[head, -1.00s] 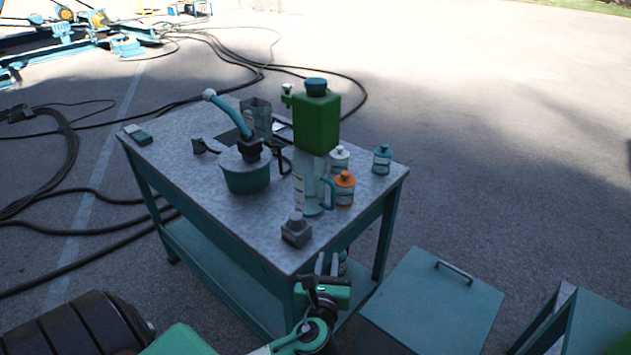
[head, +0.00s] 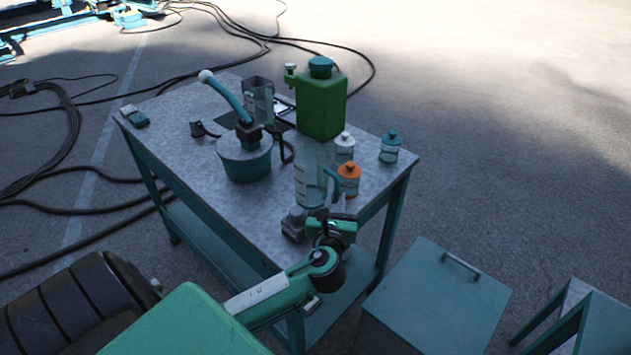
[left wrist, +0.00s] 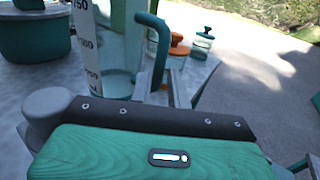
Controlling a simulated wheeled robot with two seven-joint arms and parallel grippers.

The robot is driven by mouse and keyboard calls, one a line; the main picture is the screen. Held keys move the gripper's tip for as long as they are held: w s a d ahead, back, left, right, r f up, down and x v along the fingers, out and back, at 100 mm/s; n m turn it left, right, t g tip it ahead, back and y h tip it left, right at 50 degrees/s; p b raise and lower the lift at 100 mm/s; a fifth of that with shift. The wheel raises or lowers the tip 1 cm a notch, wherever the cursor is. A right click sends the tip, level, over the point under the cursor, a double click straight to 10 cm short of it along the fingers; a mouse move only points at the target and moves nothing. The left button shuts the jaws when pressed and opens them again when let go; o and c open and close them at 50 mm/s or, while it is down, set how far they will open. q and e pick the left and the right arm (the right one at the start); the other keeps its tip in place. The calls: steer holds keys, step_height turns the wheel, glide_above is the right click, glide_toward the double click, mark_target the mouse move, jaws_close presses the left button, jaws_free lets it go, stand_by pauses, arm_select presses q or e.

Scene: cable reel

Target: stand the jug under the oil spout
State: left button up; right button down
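The clear measuring jug (head: 311,190) with a teal side handle (head: 329,184) stands upright on the grey table. In the left wrist view the jug (left wrist: 98,50) shows its scale, and its handle (left wrist: 160,45) lies just beyond my fingers. The green oil tank (head: 321,108) with a teal cap rises behind the jug in the head view; I cannot tell whether the jug is beneath its spout. My left gripper (head: 338,203) is at the table's near edge, close to the handle. Its fingertips (left wrist: 164,90) are apart, with nothing clearly held. My right gripper is out of view.
An orange-lidded jar (head: 348,180), a white-lidded jar (head: 345,147) and a teal-lidded jar (head: 390,148) stand right of the jug. A teal pot (head: 246,160) stands left. A small dark block (head: 294,225) sits close by my gripper. A teal box (head: 436,300) stands right of the table.

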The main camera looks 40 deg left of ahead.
arm_select(q)
steer(key=x, duration=0.5)
steer(key=shift+s+a+f+p, duration=0.1)
steer(key=shift+p, duration=0.2)
jaws_close()
